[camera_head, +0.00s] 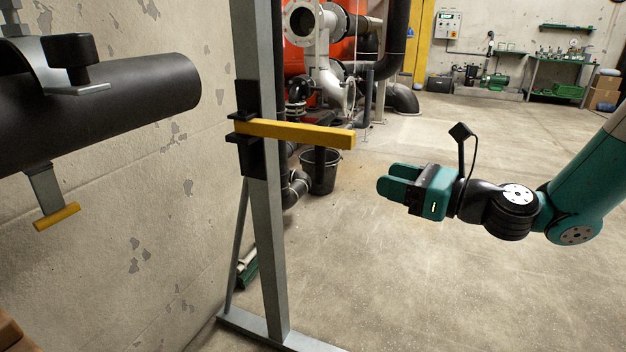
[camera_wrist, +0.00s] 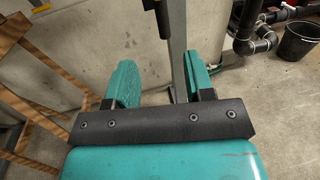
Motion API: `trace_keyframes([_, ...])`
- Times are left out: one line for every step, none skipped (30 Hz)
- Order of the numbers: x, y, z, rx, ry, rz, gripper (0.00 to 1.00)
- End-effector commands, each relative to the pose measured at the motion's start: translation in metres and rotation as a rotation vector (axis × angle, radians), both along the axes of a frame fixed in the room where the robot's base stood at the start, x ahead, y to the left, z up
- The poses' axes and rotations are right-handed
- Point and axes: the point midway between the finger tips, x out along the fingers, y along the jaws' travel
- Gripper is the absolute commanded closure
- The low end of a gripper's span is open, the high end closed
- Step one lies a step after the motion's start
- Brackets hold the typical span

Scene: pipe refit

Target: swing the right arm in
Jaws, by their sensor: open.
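A yellow arm (camera_head: 300,133) sticks out level to the right from a black bracket (camera_head: 250,128) on a grey steel post (camera_head: 268,220) in the head view. Its free end points into the open room, away from the black pipe on the left. My gripper (camera_head: 384,180) is to the right of the arm's free end and appears lower, with its fingers pointing left. It is open and empty. In the wrist view my gripper (camera_wrist: 160,68) shows two spread teal fingers with the post (camera_wrist: 178,50) beyond them. A small yellow-and-black piece at the top edge is cut off.
A thick black pipe (camera_head: 120,98) ends left of the post, with a clamp and a yellow handle (camera_head: 56,216) below. The post's foot (camera_head: 290,340) runs along the floor. A black bucket (camera_head: 320,172) stands behind. A wooden frame (camera_wrist: 30,90) is left in the wrist view. Floor under my gripper is clear.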

Motion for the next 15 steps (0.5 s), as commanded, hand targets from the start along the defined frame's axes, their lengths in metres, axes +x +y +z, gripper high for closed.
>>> trace_keyframes([0.002,0.000,0.000,0.012,0.010,-0.005,0.52])
trace_keyframes([0.004,0.001,0.001,0.015,0.013,-0.007,0.52])
trace_keyframes([0.005,0.003,0.003,0.017,0.015,-0.007,0.52])
trace_keyframes([0.006,0.005,0.004,0.017,0.015,-0.007,0.52])
trace_keyframes([0.007,0.007,0.005,0.016,0.015,-0.005,0.52])
trace_keyframes([0.009,0.011,0.006,0.016,0.016,-0.004,0.52])
trace_keyframes([0.011,0.014,0.007,0.015,0.015,-0.004,0.52])
trace_keyframes([0.012,0.017,0.007,0.016,0.016,-0.004,0.52])
trace_keyframes([0.014,0.021,0.008,0.014,0.016,-0.003,0.52])
trace_keyframes([0.016,0.025,0.007,0.014,0.016,-0.003,0.52])
trace_keyframes([0.019,0.029,0.008,0.013,0.014,-0.003,0.52])
trace_keyframes([0.023,0.035,0.008,0.013,0.013,-0.001,0.52])
trace_keyframes([0.025,0.040,0.008,0.013,0.013,-0.002,0.52])
trace_keyframes([0.028,0.044,0.008,0.013,0.014,-0.001,0.52])
trace_keyframes([0.031,0.050,0.008,0.013,0.013,-0.001,0.52])
